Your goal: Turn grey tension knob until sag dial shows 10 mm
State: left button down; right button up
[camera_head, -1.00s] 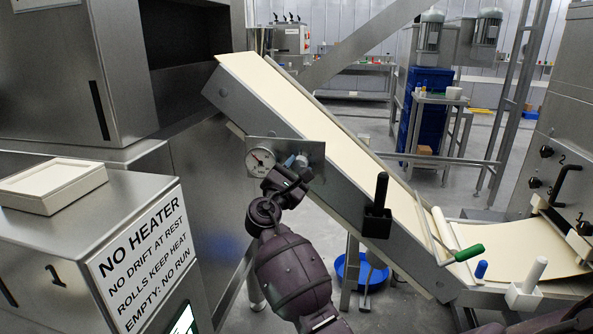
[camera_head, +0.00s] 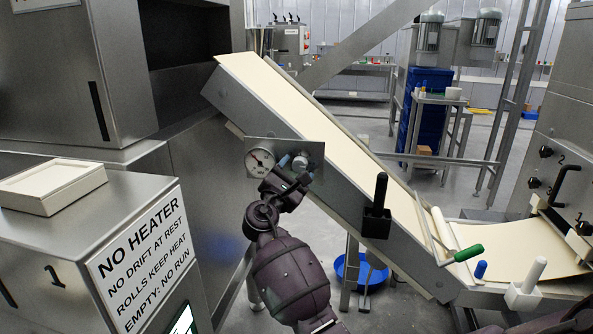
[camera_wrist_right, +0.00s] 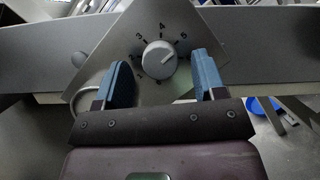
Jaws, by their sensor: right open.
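The grey tension knob (camera_wrist_right: 159,60) sits on a metal plate with a numbered scale. Its white pointer line aims up and right, near the 5. My right gripper (camera_wrist_right: 163,78) is open, with one blue-padded finger on each side of the knob and visible gaps between. In the head view the knob (camera_head: 300,161) shows just above my right gripper (camera_head: 292,178). The round white sag dial (camera_head: 260,162) is left of the knob on the same plate. Its dark needle shows, but its numbers are too small to read. My left gripper is not in view.
The inclined conveyor (camera_head: 335,137) carries a pale dough sheet above the plate. A black handle (camera_head: 379,195) stands on its side rail, and a green-handled tool (camera_head: 468,252) lies lower down. A steel cabinet with a sign (camera_head: 135,255) stands at the left.

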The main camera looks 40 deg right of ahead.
jog(key=v, duration=1)
dwell(0.3)
